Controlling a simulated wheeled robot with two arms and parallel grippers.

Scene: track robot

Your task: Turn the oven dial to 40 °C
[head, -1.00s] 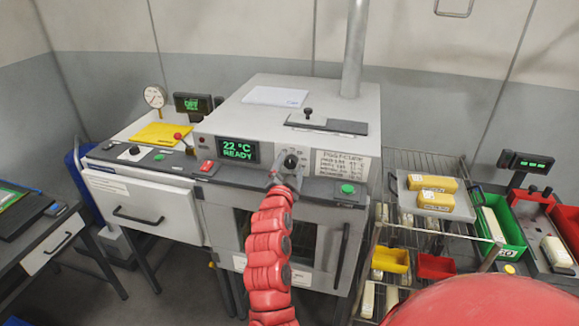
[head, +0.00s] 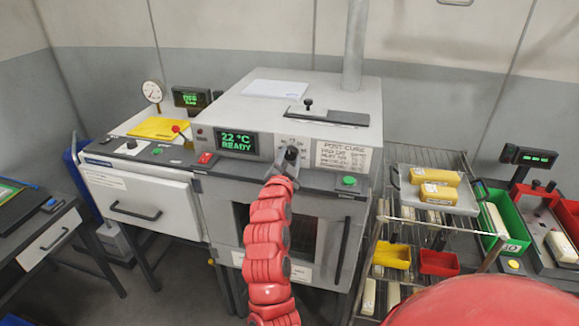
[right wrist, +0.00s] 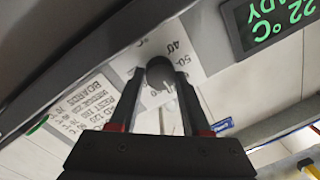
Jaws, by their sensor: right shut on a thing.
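The oven (head: 300,110) stands in the middle of the head view, with its dial (head: 290,153) on the front panel. The oven display (head: 237,143) reads 22 °C READY. My right gripper (head: 288,162) is at the dial, its arm coming up from below. In the right wrist view the dark round dial (right wrist: 159,72) sits between the two fingertips of my right gripper (right wrist: 160,90), which is shut on it. Scale marks 40 and 50 show beside the dial; the fingers hide part of the scale. The dial's pointer cannot be made out. My left gripper is not in view.
A red switch (head: 206,158) and a green button (head: 349,181) flank the dial on the oven's front ledge. A printed card (head: 343,156) is right of the dial. A wire rack (head: 425,220) with a tray and bins stands at the right.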

